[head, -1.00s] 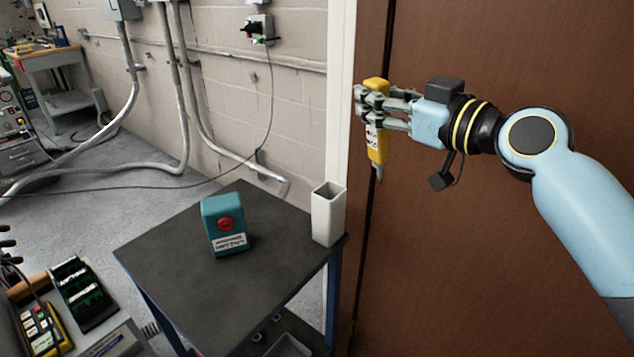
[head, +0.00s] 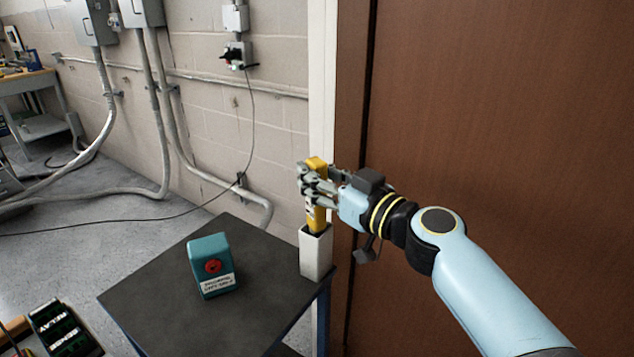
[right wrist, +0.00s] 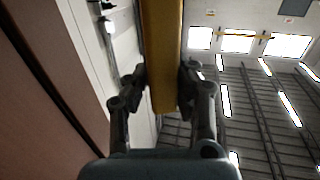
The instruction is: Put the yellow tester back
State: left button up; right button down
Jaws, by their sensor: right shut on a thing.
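The yellow tester (head: 316,216) is upright in my right gripper (head: 314,184), which is shut on it. The tester's lower end is at the mouth of the white square holder (head: 315,256), and its tip is hidden, seemingly inside. The holder stands at the right corner of the dark table. In the right wrist view the yellow tester (right wrist: 161,55) runs between the two fingers of my right gripper (right wrist: 163,88). My left gripper is not in view.
A teal box with a red button (head: 211,266) stands on the dark table (head: 160,290), left of the holder. A brown door (head: 500,120) is behind my right arm. A cable hangs from a wall socket (head: 236,55).

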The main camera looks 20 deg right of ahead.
jog(key=shift+f, duration=0.1)
jog(key=c, duration=1.1)
grip_release()
